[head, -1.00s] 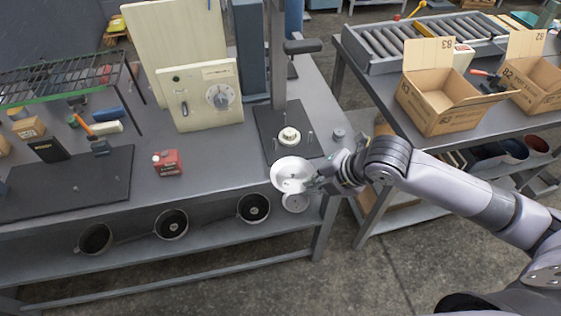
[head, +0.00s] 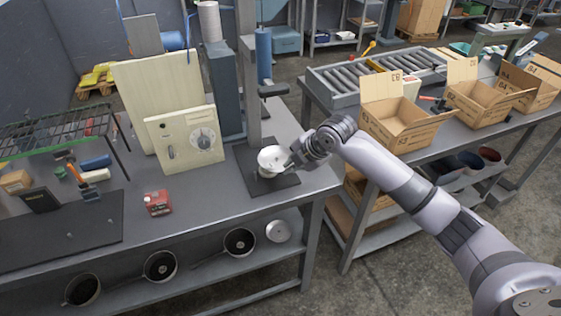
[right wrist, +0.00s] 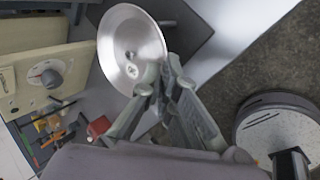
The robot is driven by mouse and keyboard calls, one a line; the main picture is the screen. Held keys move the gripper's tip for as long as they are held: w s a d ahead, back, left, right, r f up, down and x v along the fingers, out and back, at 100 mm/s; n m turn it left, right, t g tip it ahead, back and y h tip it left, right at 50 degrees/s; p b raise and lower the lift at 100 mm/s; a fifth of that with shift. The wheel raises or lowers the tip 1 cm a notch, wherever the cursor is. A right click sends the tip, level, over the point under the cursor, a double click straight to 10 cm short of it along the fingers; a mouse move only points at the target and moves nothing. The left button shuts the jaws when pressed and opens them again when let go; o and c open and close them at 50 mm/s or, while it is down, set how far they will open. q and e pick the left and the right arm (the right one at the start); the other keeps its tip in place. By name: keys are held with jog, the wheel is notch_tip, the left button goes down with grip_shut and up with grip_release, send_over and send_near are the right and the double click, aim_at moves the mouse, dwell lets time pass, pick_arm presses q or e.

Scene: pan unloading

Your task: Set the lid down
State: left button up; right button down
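The lid is a shallow, pale metal disc (head: 272,157). It is above the dark base plate (head: 288,184) of the upright stand, near the right end of the workbench, and hides most of the pale round piece under it. Whether the two touch I cannot tell. My right gripper (head: 293,162) is at the lid's right edge. In the right wrist view the lid (right wrist: 128,48) is tilted toward the camera, and the fingertips of the right gripper (right wrist: 162,82) close on its near rim. My left gripper is not in view.
The stand's column (head: 249,80) rises behind the lid. A cream panel with a dial (head: 185,140) and a red box (head: 158,202) are to the left. Several pans and a pale disc (head: 278,231) are on the lower shelf. Cardboard boxes (head: 398,122) are on the right table.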

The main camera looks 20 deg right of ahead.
aim_at(281, 164)
jog(key=w, duration=0.1)
jog(key=w+a, duration=0.1)
jog(key=w, duration=0.1)
jog(key=shift+a, duration=0.15)
jog(key=shift+w+a+f+p, duration=0.15)
jog(key=shift+w+a+p, duration=0.05)
jog(key=shift+w+p, duration=0.25)
notch_tip(281, 164, down, 2)
jog(key=shift+s+f+p, duration=0.1)
jog(key=shift+p, duration=0.45)
jog(key=shift+f, duration=0.55)
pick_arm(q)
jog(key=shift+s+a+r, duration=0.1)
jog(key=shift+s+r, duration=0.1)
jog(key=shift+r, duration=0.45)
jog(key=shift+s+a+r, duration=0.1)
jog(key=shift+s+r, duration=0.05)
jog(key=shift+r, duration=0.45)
pick_arm(e)
jog(key=c, duration=2.3)
grip_release()
jog(key=shift+f, duration=0.15)
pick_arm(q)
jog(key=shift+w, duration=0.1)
pick_arm(e)
jog(key=o, duration=0.5)
jog(key=shift+d, duration=0.1)
